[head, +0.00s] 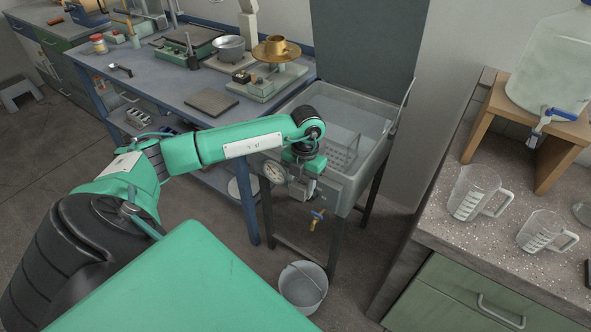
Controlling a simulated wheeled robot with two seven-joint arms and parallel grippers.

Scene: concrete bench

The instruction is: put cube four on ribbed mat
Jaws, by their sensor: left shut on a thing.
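My left arm reaches in from the left, and my left gripper (303,190) points down in front of the grey sink-like tank. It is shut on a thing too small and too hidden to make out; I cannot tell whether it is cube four. A flat dark square mat (211,102) lies bare near the front edge of the blue bench, left of and beyond the gripper; its ribs cannot be made out. My right gripper is out of view.
The blue bench (160,75) carries a metal bowl (229,47), a brass pan (276,48) on a scale and other tools. The tank (350,115) has a raised lid. A bucket (303,287) stands on the floor. Measuring jugs (472,192) stand on the right counter.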

